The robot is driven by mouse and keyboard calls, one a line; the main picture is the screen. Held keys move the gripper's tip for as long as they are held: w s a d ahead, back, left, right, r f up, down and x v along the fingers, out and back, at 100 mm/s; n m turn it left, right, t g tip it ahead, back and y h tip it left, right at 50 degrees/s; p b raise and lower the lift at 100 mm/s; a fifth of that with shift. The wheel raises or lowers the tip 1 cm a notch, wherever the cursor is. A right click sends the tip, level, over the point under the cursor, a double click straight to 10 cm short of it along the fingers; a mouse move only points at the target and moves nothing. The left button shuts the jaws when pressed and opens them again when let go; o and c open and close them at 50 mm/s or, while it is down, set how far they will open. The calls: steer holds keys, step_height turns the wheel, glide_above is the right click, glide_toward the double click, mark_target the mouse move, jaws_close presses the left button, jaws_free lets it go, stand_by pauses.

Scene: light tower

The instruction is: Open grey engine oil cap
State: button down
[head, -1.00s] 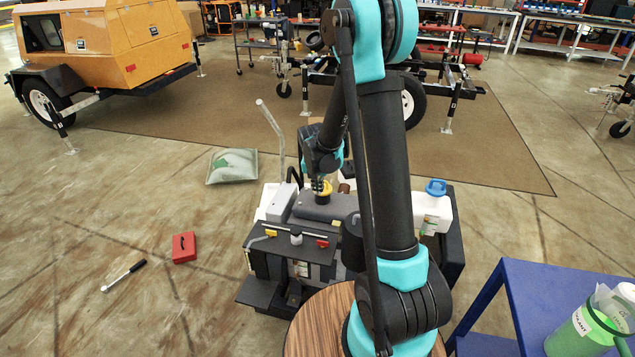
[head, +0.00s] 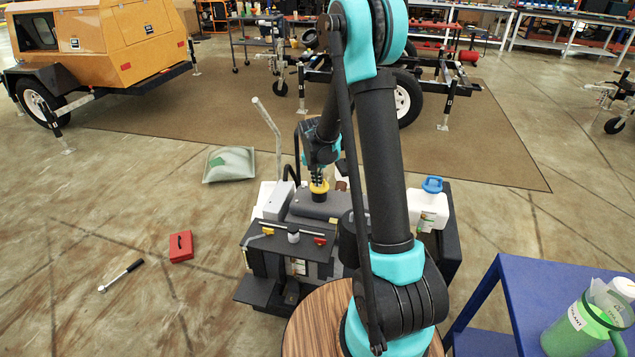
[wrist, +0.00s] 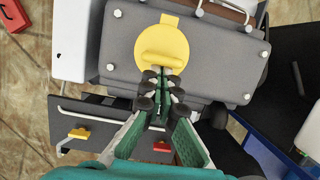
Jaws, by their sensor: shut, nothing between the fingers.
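A yellow round cap with a raised grip bar (wrist: 163,50) sits on top of the grey engine block (wrist: 120,40) in the wrist view. In the head view the yellow cap (head: 319,187) stands on a dark neck. My gripper (wrist: 165,74) is shut and empty, its fingertips at the lower edge of the yellow cap; whether they touch it I cannot tell. In the head view my gripper (head: 319,176) is right above the yellow cap. A small grey-white cap (head: 293,235) is on the engine's front panel; I cannot make it out in the wrist view.
A yellow handle (wrist: 79,133) and a red handle (wrist: 162,146) lie on the front panel. A white jug with a blue lid (head: 430,208) stands to the right of the engine. A blue table (head: 520,275) is at right. A red box (head: 181,246) lies on the floor.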

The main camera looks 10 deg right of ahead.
steer(key=shift+w+d+r, duration=0.1)
steer(key=shift+w+r, duration=0.2)
steer(key=shift+r, duration=0.1)
steer(key=shift+w+d+r, duration=0.2)
steer(key=shift+w+r, duration=0.25)
steer(key=shift+w+d+r, duration=0.2)
steer(key=shift+w+r, duration=0.15)
steer(key=shift+w, duration=0.1)
steer(key=shift+w+d+r, duration=0.2)
steer(key=shift+w+r, duration=0.1)
steer(key=shift+w, duration=0.15)
steer(key=shift+w+d+r, duration=0.25)
steer(key=shift+w+d, duration=0.05)
steer(key=shift+w, duration=0.4)
steer(key=shift+w+d+r, duration=0.25)
steer(key=shift+w, duration=0.45)
steer(key=w+d+f+g+y, duration=0.2)
steer(key=w+d+f+g, duration=0.1)
steer(key=w+g, duration=0.2)
steer(key=shift+w+g, duration=0.3)
steer(key=shift+w, duration=1.1)
steer(key=shift+d+r, duration=0.1)
steer(key=shift+d, duration=0.05)
